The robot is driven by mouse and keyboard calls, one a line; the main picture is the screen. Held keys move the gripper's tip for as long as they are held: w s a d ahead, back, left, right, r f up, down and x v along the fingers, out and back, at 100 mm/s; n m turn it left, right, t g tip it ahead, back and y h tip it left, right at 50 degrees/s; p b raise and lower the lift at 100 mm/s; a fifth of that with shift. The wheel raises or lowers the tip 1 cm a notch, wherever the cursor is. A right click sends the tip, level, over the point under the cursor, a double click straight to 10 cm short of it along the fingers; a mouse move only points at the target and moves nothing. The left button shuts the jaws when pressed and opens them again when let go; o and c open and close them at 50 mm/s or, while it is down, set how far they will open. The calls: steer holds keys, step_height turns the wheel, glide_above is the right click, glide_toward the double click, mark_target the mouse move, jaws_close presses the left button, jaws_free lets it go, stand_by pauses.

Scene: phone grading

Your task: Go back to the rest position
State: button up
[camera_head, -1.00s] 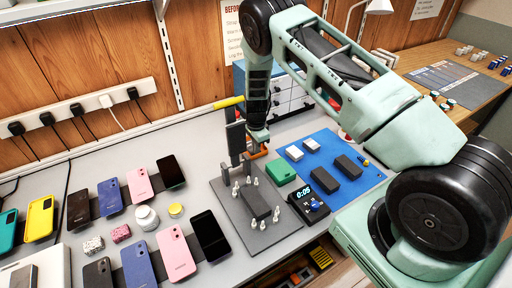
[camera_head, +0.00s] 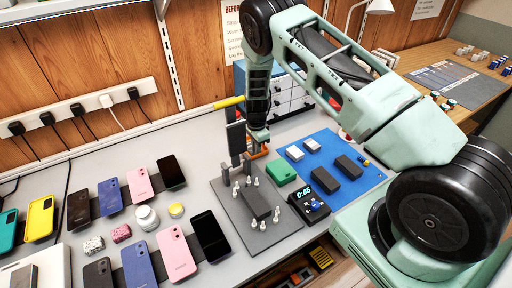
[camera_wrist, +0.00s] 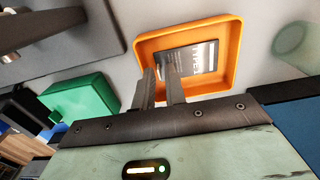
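My gripper (camera_head: 241,162) hangs at the end of my arm over the grey table, just behind the grey fixture plate with pegs (camera_head: 235,222). In the wrist view its two fingers (camera_wrist: 158,86) stand a small gap apart, with nothing held between them. Behind them lies an orange tray (camera_wrist: 236,50) with a dark printed card (camera_wrist: 190,60) in it. In the head view most of the orange tray (camera_head: 259,153) is hidden behind my arm.
A green box (camera_head: 281,172) and a blue mat (camera_head: 335,196) with dark and white blocks lie to the right. A small timer (camera_head: 310,206) reads 0:05. Several phones lie in rows to the left. A drawer cabinet (camera_head: 290,98) stands behind my arm.

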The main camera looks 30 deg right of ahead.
steer(key=shift+s, duration=0.25)
steer(key=shift+c, duration=0.2)
steer(key=shift+r+p, duration=0.3)
steer(key=shift+r, duration=0.2)
steer(key=o, duration=0.3)
steer(key=shift+r, duration=0.15)
steer(key=shift+w+r+p, duration=0.15)
steer(key=shift+r+p, duration=1.95)
steer(key=shift+r, duration=1.4)
steer(key=shift+f, duration=0.1)
